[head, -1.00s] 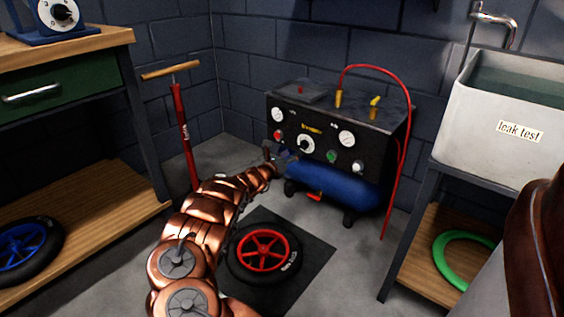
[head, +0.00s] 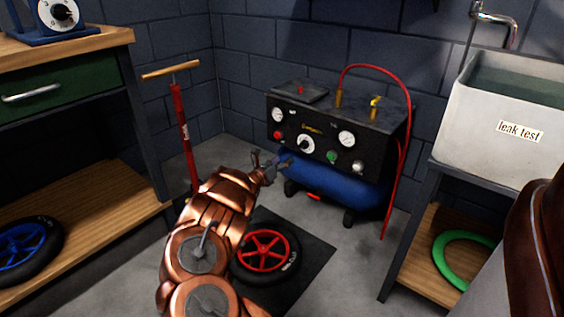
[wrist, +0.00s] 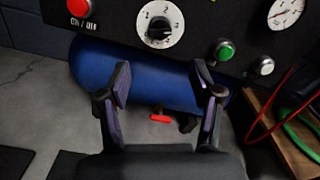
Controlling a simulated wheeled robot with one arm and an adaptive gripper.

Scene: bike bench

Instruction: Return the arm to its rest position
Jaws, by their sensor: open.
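My copper-coloured arm (head: 215,215) reaches from the bottom of the head view toward the compressor. My gripper (head: 268,162) is in front of the compressor's blue tank (head: 335,180), and the fingers look apart from it. In the wrist view my gripper (wrist: 162,95) is open with nothing between its two fingers. The blue tank (wrist: 145,80) and a red valve handle (wrist: 160,118) lie beyond the fingers. The compressor's dark panel (wrist: 195,25) with knob, green button and gauge is above them.
A wheel with red spokes (head: 265,250) lies on a dark mat (head: 312,262) beside my arm. A red floor pump (head: 184,135) stands left. A wooden bench (head: 85,195) is at left, and a sink (head: 500,125) on a stand at right. A red hose (head: 399,170) hangs beside the compressor.

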